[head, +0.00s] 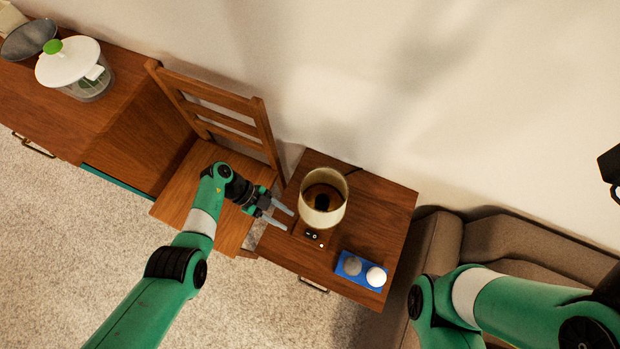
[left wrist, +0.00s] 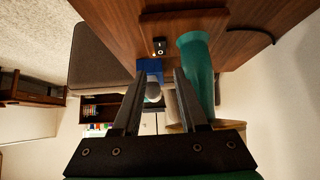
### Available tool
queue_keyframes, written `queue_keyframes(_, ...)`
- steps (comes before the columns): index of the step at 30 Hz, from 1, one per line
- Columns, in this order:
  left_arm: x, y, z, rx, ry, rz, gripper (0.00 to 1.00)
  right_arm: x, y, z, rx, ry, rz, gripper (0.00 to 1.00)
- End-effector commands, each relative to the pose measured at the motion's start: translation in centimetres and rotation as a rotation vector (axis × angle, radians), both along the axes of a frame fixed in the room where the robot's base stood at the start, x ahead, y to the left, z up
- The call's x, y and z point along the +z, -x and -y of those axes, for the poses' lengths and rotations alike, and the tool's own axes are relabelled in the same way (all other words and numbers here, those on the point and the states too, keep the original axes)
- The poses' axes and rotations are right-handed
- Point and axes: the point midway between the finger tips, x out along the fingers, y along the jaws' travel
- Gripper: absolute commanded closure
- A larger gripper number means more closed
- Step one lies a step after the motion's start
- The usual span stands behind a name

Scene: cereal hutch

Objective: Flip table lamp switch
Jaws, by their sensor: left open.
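The table lamp (head: 323,214) has a round cream shade and stands on a wooden base on the small wooden side table (head: 385,215). A small dark switch (head: 313,235) sits on the base, in front of the shade. The switch also shows in the left wrist view (left wrist: 159,47), beyond the fingertips, with a small glow beside it. My left gripper (head: 289,220) is open and empty, its fingers pointing right toward the lamp, just left of the shade and switch. It appears apart from both.
A blue tray (head: 345,269) with a grey ball and a white ball is at the table's front right. A wooden chair (head: 210,172) stands left, under my left arm. A brown sofa (head: 490,239) is right. A green cylinder (left wrist: 200,70) shows beside the fingers.

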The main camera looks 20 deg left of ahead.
Motion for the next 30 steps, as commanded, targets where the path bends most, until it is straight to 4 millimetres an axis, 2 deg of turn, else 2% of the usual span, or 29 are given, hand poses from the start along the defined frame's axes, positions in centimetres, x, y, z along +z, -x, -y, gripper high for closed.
queue_keyframes(12, -6.6, 1.1, 6.0, -0.003, 0.000, 0.001, 0.57, -4.4, 0.0, 0.0, 0.000, 0.000, 0.000, 0.50)
queue_keyframes(18, -7.7, 1.2, 7.5, -0.001, 0.002, 0.004, 0.57, -5.2, 0.0, 0.0, 0.000, 0.000, -0.001, 0.50)
queue_keyframes(26, -7.7, 1.2, 7.6, 0.000, 0.002, 0.004, 0.57, -5.1, 0.0, 0.0, 0.000, 0.000, 0.000, 0.50)
queue_keyframes(30, -7.7, 1.2, 7.6, 0.000, 0.002, 0.004, 0.81, -5.1, 0.0, 0.0, 0.000, 0.000, 0.000, 0.50)
